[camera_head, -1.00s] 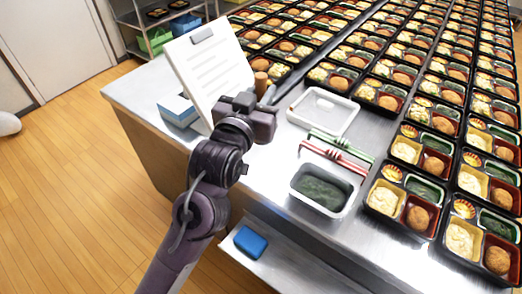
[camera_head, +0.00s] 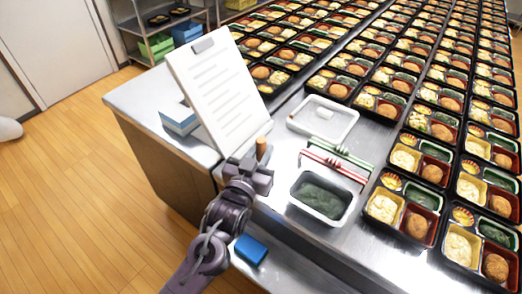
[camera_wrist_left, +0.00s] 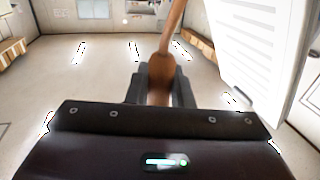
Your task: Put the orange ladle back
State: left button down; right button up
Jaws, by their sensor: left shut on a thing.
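The orange ladle shows as a brown-orange handle (camera_head: 262,149) standing up from my left gripper (camera_head: 253,172) in the head view. In the left wrist view the handle (camera_wrist_left: 172,42) rises between the two dark fingers of the left gripper (camera_wrist_left: 160,85), which is shut on it. The ladle's other end is not visible. The gripper is near the counter's front edge, left of the tongs and in front of the white clipboard. My right gripper is not in view.
A white clipboard (camera_head: 217,92) leans on a blue-and-white box (camera_head: 179,117). Red tongs (camera_head: 333,165) and green tongs (camera_head: 342,150) lie between a white tray (camera_head: 345,136) and a tray of dark green food (camera_head: 343,215). A blue block (camera_head: 251,249) sits on the lower shelf. Bento trays fill the right.

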pick_arm(q)
jog(key=c, duration=1.3)
grip_release()
jog(key=shift+f, duration=0.1)
jog(key=shift+b+v, duration=1.1)
jog(key=shift+v, duration=4.9)
